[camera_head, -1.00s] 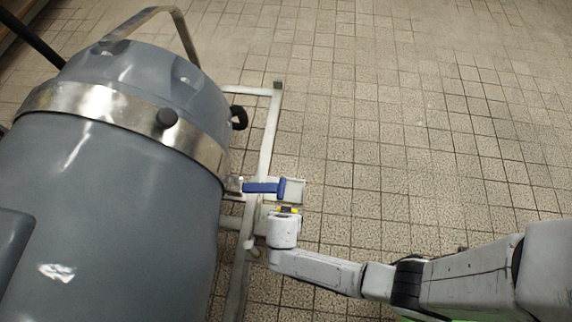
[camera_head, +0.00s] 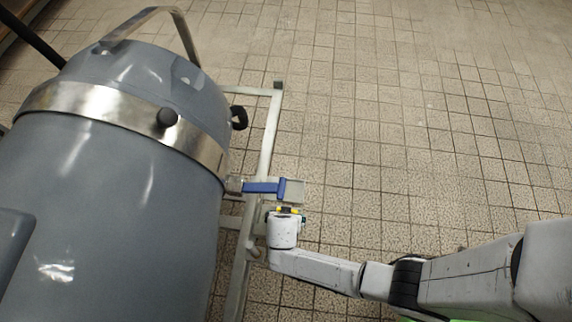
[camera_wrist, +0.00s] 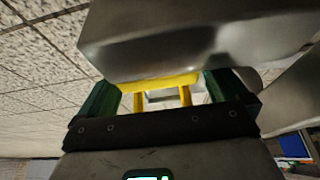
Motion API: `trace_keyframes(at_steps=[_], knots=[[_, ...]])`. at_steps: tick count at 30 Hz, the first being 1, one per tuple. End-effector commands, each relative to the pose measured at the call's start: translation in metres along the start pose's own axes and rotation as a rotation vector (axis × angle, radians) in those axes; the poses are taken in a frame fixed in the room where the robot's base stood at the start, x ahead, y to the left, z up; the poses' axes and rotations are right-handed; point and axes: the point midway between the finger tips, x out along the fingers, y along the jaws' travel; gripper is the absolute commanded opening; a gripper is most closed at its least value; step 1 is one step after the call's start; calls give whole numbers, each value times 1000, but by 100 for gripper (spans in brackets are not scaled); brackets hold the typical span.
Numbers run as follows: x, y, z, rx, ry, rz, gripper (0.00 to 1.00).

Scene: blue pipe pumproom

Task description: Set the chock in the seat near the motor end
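The grey motor body (camera_head: 110,190) with a steel band fills the left of the head view. My gripper (camera_head: 289,211) is at the side frame, just below a blue handle (camera_head: 264,187) in the picture. In the wrist view my gripper (camera_wrist: 163,92) has its green fingers spread wide. A yellow piece (camera_wrist: 160,82), seemingly the chock, sits between them with two legs showing; gaps show between legs and fingers. Its upper edge meets a large grey metal part (camera_wrist: 200,40). Yellow bits also show at the gripper in the head view. I cannot tell how the piece sits in its seat.
A pale metal frame (camera_head: 270,130) runs along the motor's right side. A small pale plate (camera_head: 297,190) lies beside the blue handle. A black knob (camera_head: 239,117) sticks out above. The tiled floor (camera_head: 430,110) to the right is clear.

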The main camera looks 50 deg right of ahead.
Motion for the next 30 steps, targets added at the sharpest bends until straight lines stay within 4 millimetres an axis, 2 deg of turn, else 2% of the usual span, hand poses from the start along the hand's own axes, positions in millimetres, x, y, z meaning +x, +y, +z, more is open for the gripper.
trace_keyframes(at_steps=[8,11,21,25,30], knots=[[-5,0,0,0,-1,1,100],[-18,0,-1,0,-1,1,100],[-81,0,-2,-1,-1,-1,100],[-97,0,-1,0,-1,-1,100],[-107,0,0,0,-1,1,100]])
